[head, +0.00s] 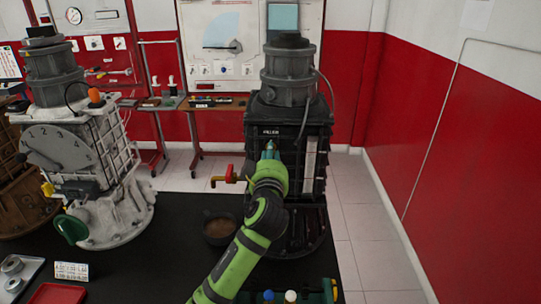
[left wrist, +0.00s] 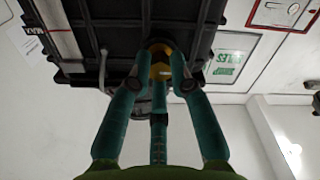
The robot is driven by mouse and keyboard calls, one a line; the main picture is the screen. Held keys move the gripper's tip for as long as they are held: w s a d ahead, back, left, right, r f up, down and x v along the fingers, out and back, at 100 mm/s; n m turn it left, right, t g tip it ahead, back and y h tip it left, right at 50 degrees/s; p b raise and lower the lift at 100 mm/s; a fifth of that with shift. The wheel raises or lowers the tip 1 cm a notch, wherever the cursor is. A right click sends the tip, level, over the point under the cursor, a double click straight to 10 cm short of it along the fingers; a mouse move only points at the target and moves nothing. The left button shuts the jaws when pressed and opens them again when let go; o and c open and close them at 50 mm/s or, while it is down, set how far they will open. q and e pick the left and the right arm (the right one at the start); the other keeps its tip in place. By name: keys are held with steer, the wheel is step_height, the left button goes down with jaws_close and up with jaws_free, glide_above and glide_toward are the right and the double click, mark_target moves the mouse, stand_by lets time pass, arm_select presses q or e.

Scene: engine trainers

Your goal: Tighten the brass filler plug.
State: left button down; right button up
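The brass filler plug (left wrist: 160,67) shows as a yellow, hex-like piece on the dark engine's underside face in the left wrist view. My left gripper (left wrist: 161,72) has its teal fingers closed in around it, with the tips against its sides. In the head view the left gripper (head: 270,152) reaches the front of the dark grey engine trainer (head: 262,190), just below a FILLER label (head: 270,132). There the arm and fingers hide the plug. My right gripper is not in view.
A brass-and-red valve handle (head: 229,178) sticks out left of my gripper. A dark bowl (head: 219,229) with brown contents stands on the black bench. A white engine trainer (head: 85,165) stands at left. Clear floor lies to the right.

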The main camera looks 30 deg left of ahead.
arm_select(q)
steer(key=shift+f+m+p, duration=0.15)
steer(key=shift+m+p, duration=1.5)
steer(key=shift+m, duration=2.85)
steer(key=shift+f+m+p, duration=0.1)
steer(key=shift+m+p, duration=1.5)
steer(key=shift+m, duration=2.9)
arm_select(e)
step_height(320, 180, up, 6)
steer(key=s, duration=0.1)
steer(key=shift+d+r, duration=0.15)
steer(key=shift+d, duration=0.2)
arm_select(q)
steer(key=c, duration=1.3)
jaws_free()
steer(key=shift+o, duration=0.9)
steer(key=shift+r, duration=0.1)
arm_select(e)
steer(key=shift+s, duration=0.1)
